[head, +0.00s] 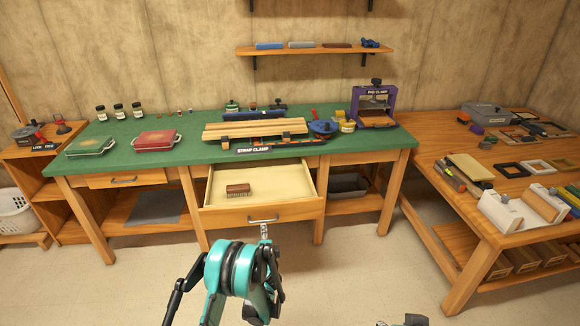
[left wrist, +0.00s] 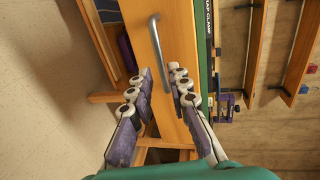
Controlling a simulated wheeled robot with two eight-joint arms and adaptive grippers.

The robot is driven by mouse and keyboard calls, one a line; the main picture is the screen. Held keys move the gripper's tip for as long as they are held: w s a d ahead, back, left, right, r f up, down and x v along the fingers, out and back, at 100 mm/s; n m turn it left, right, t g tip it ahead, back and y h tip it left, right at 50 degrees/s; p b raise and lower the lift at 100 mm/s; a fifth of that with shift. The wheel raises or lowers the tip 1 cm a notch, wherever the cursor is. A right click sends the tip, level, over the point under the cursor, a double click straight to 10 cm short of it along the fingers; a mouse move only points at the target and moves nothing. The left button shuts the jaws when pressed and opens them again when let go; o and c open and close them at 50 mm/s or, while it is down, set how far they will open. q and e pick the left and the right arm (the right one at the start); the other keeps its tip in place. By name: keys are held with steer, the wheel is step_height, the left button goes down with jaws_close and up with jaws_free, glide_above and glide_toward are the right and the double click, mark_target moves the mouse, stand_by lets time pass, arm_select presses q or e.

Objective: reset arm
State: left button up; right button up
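My left gripper (head: 264,232) is in front of the open drawer (head: 312,207), close to its metal handle (head: 263,219). The drawer is pulled out from the green-topped bench and holds a brown brush (head: 238,190). A small dark and pale part of mine shows at the bottom edge of the head view; my right gripper cannot be made out clearly.
The green bench (head: 120,133) carries a strap clamp board (head: 255,130), red and green tins, jars and a purple clamp (head: 375,100). A wooden table (head: 440,210) with frames and boxes stands at the right. The floor (head: 350,270) in front is clear.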

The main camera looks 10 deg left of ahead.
arm_select(q)
steer(key=s+a+r+n+g, duration=0.15)
steer(key=s+r+n, duration=0.25)
steer(key=s+r, duration=0.45)
steer(key=s+a+r+n+g, duration=0.1)
steer(key=s+r+n+g, duration=0.3)
steer(key=r, duration=0.8)
steer(key=s+d+n+g+h, duration=0.1)
steer(key=s+d+n+h, duration=0.1)
steer(key=s, duration=1.3)
steer(key=s+d+n+g+h, duration=0.1)
steer(key=s+d+n+h, duration=0.1)
steer(key=s, duration=1.3)
steer(key=d+n, duration=0.1)
steer(key=n, duration=0.1)
steer(key=shift+d+n, duration=0.4)
steer(key=shift+a+r, duration=0.1)
